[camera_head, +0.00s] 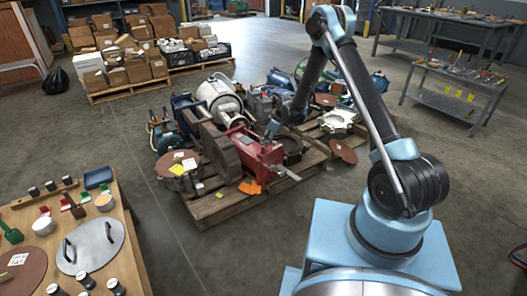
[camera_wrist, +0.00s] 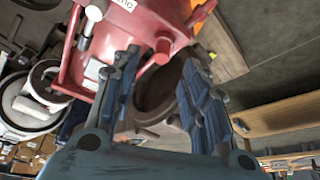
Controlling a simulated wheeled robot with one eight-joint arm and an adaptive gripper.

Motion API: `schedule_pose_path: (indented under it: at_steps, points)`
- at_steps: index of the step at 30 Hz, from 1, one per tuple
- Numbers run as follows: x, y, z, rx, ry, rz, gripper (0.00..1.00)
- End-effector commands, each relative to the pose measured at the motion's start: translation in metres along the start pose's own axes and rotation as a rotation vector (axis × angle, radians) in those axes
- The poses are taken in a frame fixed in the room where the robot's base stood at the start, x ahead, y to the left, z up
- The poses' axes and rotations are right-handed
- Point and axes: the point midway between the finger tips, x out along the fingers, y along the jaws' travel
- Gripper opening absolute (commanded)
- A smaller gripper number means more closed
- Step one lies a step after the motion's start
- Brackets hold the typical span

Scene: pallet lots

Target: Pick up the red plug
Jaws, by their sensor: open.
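No item stands out clearly as the red plug. My gripper (camera_head: 271,130) is over this pallet, close to the red machine. In the wrist view its two fingers (camera_wrist: 160,70) are apart, with nothing gripped; a brown ring-shaped part (camera_wrist: 152,97) shows between them.
The pallet (camera_head: 222,208) is crowded with machine parts. The wooden table (camera_head: 130,262) holds a round grey lid (camera_head: 90,246) and several small items. Boxes on a pallet (camera_head: 120,92) stand behind, and metal workbenches (camera_head: 420,94) are at the right. Floor between table and pallet is clear.

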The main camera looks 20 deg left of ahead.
Motion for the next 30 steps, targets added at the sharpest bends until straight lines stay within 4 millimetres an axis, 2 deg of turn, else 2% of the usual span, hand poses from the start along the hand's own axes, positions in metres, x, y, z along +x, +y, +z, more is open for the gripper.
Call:
schedule_pose_path:
  at_steps: [5,16,24,30]
  points:
    - [0.008,0.0,0.0,0.0,0.0,0.0,0.41]
    - [0.049,0.0,0.001,0.001,0.0,0.0,0.41]
    - [0.052,-0.001,0.001,0.001,0.0,0.0,0.41]
    - [0.052,-0.001,0.001,0.001,0.0,0.0,0.09]
